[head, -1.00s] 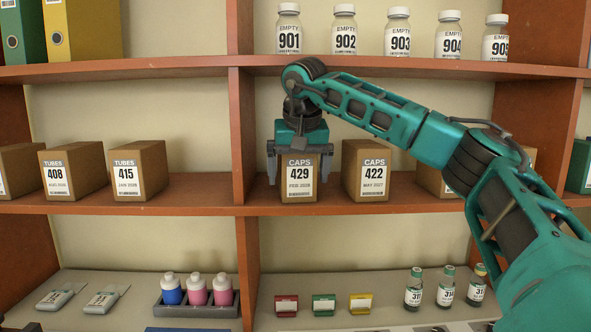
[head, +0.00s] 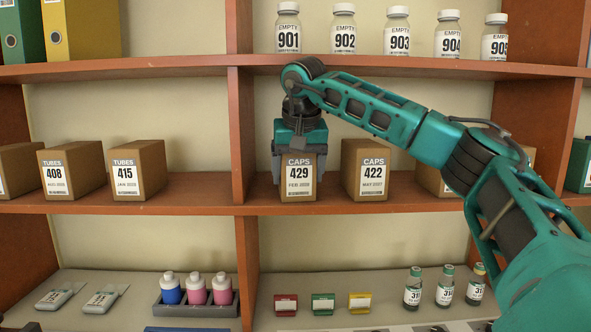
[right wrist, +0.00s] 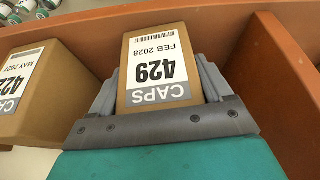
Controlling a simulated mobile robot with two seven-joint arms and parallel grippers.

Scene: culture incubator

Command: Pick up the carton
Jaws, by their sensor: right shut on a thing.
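The carton labelled CAPS 429 (head: 299,185) is a brown box with a white label. It stands upright on the middle shelf beside the vertical divider. My right gripper (head: 299,162) comes down over it from above and is shut on it. In the right wrist view the carton (right wrist: 155,85) sits between the two grey fingers of the gripper (right wrist: 157,90), one on each side. Its label faces forward and is not covered. My left gripper is not in view.
A carton labelled CAPS 422 (head: 366,170) stands close on the right. The wooden divider (head: 240,140) is close on the left. The upper shelf (head: 400,68) with several bottles runs above the arm. Cartons labelled TUBES (head: 138,170) stand beyond the divider.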

